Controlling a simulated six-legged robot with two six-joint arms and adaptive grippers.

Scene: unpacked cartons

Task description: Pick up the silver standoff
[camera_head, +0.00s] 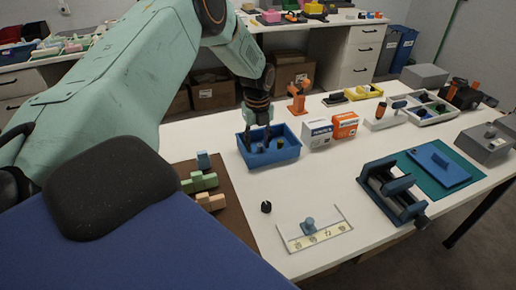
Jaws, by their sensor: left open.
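My left arm comes in from the left and reaches over the white table. My left gripper (259,137) is dark, points down and is open, with its fingertips inside the blue bin (287,154). A few small dark or bluish parts lie in the bin around the fingertips, too small to name. I cannot make out a silver standoff for certain; the gripper and the bin walls hide part of the bin's inside. My right gripper is not in view.
White-and-blue (317,133) and orange (344,125) boxes stand right of the bin. A brown mat (228,221) with coloured blocks lies in front. A blue vise (392,190) and a green mat (462,184) are at the right. The table between bin and vise is mostly clear.

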